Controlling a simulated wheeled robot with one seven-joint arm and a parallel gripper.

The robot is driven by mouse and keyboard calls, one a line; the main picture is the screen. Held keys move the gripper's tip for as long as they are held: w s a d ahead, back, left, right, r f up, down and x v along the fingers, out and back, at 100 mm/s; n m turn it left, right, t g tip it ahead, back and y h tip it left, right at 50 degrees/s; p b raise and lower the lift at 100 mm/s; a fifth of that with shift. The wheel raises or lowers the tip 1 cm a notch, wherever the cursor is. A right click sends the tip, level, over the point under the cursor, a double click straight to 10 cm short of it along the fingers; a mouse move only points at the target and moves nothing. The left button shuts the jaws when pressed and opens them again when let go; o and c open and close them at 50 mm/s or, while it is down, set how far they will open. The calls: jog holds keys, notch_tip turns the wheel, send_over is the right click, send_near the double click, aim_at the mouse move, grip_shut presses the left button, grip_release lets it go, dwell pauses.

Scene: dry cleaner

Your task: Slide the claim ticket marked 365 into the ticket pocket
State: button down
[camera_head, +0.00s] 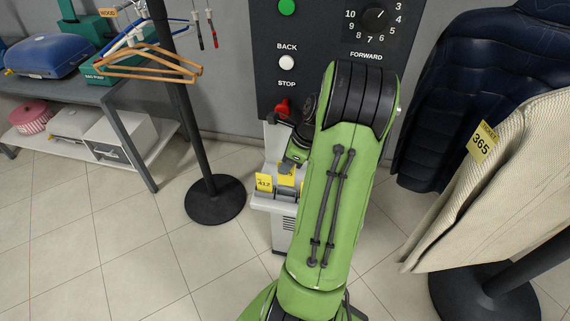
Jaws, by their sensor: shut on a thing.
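My gripper (288,166) is small in the view and partly hidden behind my own green arm. It points down over a grey ledge on the machine's post, shut on a yellow claim ticket (286,178). The number on this ticket cannot be read. Another yellow ticket, marked 412 (264,183), stands upright just to its left at the ledge. The ticket pocket cannot be told apart clearly here; the tickets and the gripper cover this spot. A yellow tag marked 365 (482,143) hangs on a cream striped garment (500,185) at the right.
A dark control panel (275,75) with a dial and buttons rises behind the ledge. A dark padded jacket (440,90) hangs at the right. A black rack stand (215,200) with hangers and a grey shelf (125,120) stand at the left. The tiled floor between is clear.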

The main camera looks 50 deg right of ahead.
jog(key=shift+f+b, duration=0.6)
jog(key=shift+b, duration=0.05)
jog(key=shift+f+b, duration=0.6)
jog(key=shift+f, duration=0.6)
jog(key=c, duration=1.1)
grip_release()
jog(key=shift+r, duration=0.1)
jog(key=p+v, duration=0.6)
jog(key=v, duration=0.9)
jog(key=shift+s+d+r+p, duration=0.1)
jog(key=shift+s+r+p, duration=0.15)
jog(key=shift+r+p, duration=0.05)
